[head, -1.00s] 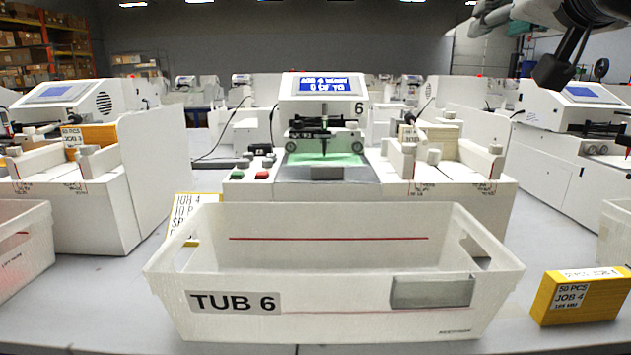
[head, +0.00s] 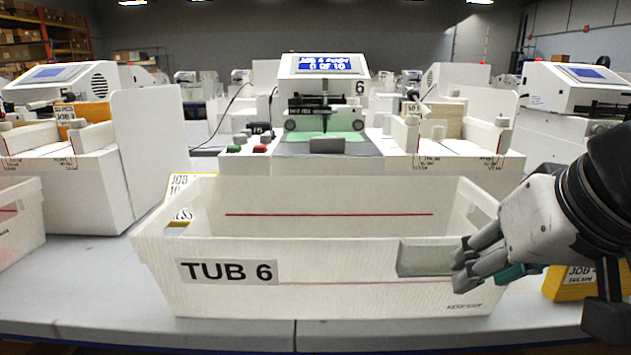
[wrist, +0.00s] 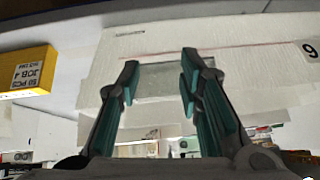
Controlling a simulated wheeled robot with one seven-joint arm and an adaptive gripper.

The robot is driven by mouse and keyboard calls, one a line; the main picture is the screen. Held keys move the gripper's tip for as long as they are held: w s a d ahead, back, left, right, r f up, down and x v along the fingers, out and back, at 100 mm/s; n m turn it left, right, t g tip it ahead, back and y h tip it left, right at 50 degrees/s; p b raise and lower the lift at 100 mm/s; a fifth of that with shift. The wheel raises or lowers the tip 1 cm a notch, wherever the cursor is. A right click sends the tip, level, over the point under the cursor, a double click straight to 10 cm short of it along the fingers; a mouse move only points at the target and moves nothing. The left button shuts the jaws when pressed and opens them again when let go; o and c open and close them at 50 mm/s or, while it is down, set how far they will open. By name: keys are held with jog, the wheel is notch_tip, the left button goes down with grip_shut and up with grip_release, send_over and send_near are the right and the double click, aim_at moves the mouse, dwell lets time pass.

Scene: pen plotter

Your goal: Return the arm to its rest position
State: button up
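My gripper (head: 466,268) is at the right front of the white tub labelled TUB 6 (head: 330,289), its fingertips close to the grey plate (head: 425,258) on the tub's front wall. In the wrist view my gripper (wrist: 158,72) has its fingers spread, with the same grey plate (wrist: 160,80) showing between and behind them. I cannot tell whether a finger touches the plate. Nothing is held between the fingers. My arm comes in from the right edge in the head view.
Machine 6 (head: 325,65) stands behind the tub, its display reading about 6 of 10. A yellow JOB 4 box (head: 568,288) is at the right, partly hidden by my arm; it also shows in the wrist view (wrist: 34,72). Other machines stand on both sides.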

jog(key=s+f+g+b, duration=0.4)
jog(key=s+f+g, duration=0.3)
jog(key=s+f, duration=0.9)
notch_tip(320, 180, up, 36)
jog(key=n+t+p, duration=0.1)
jog(key=t+p, duration=0.3)
jog(key=p, duration=3)
jog(key=shift+d+r+h, duration=0.25)
jog(key=shift+d+h, duration=0.15)
jog(key=shift+d, duration=0.05)
